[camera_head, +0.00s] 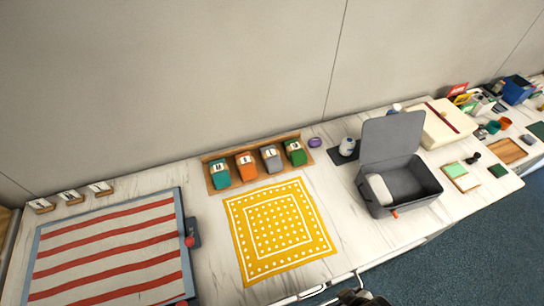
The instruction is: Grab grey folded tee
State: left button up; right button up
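The grey folded tee (271,159) stands in a shallow wooden tray (211,187) against the wall, with a white label on top. It is between an orange folded item (246,167) on its left and a green one (295,153) on its right. A teal one (219,176) is at the tray's left end. Neither gripper can be made out in the head view. Only a small dark piece shows at the bottom edge, right of centre, and I cannot tell what it is.
A yellow patterned cloth (276,230) lies flat in front of the tray. A red-and-white striped board (110,250) is at left. An open grey box (405,186) with a raised lid stands at right. A small purple item (315,142) sits beside the tray.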

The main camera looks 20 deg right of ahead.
pick_arm(q)
jog(key=shift+d, duration=0.2)
dwell(0.3)
jog(key=o, duration=1)
jog(key=shift+a, duration=0.2)
jog(key=shift+o, duration=0.2)
